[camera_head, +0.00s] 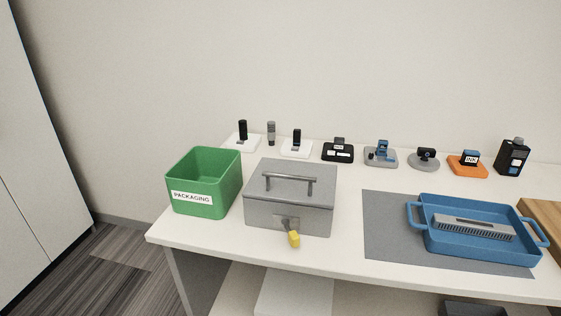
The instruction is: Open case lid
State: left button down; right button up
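A grey metal case (288,213) stands on the white table, left of the middle. Its lid (290,174) lies flat on top and looks closed, with a bar handle (289,180) across it. Neither of my grippers is in the head view, and nothing touches the case.
A green bin labelled PACKAGING (204,184) stands close at the case's left. A blue tray (440,247) holding a grey slotted bar (472,227) sits on a grey mat (383,232) at right. Several small devices line the table's back. Bare table (349,232) separates case and mat.

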aim_at(306, 183)
jog(key=u, duration=0.45)
jog(key=i, duration=0.45)
jog(key=u, duration=0.45)
